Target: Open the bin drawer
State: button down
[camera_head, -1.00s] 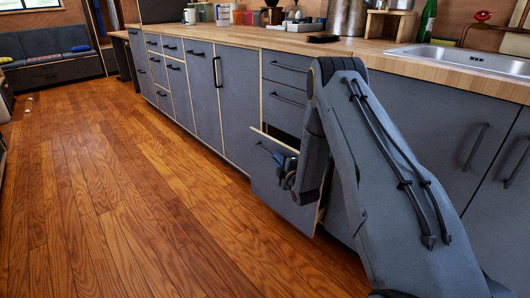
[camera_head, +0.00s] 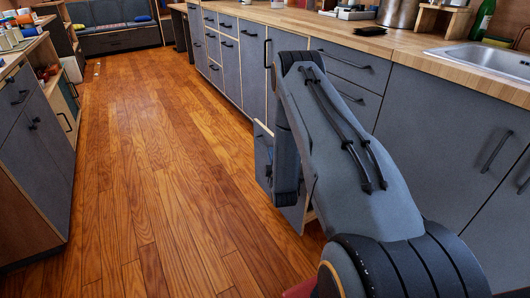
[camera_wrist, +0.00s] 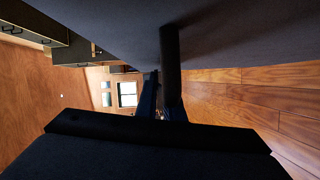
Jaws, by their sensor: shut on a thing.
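The bin drawer is a grey front with a pale wood edge (camera_head: 263,148), standing out from the cabinet row on the right. My arm hides most of it and the gap behind it in the head view. In the wrist view the drawer's grey front (camera_wrist: 240,35) fills the top, with its black bar handle (camera_wrist: 170,60) sticking out from it. My gripper (camera_wrist: 162,108) is shut on the handle. Its fingers show only partly in the wrist view and are hidden behind my arm in the head view.
Closed grey drawers (camera_head: 350,65) and cabinet doors line the right side under a wooden counter (camera_head: 400,42) with a sink (camera_head: 480,62). Another grey cabinet (camera_head: 45,150) stands on the left. The wooden floor (camera_head: 150,180) between them is clear.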

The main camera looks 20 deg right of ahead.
jog(key=shift+s+a+f, duration=0.2)
jog(key=shift+s+a, duration=0.05)
jog(key=shift+a, duration=0.1)
jog(key=c, duration=1.9)
grip_release()
jog(key=shift+w+a+r, duration=0.1)
jog(key=p+v, duration=0.1)
jog(key=v, duration=0.6)
jog(key=shift+s, duration=0.4)
jog(key=shift+w+a+r, duration=0.1)
jog(key=shift+a+r, duration=0.05)
jog(key=shift+a, duration=0.05)
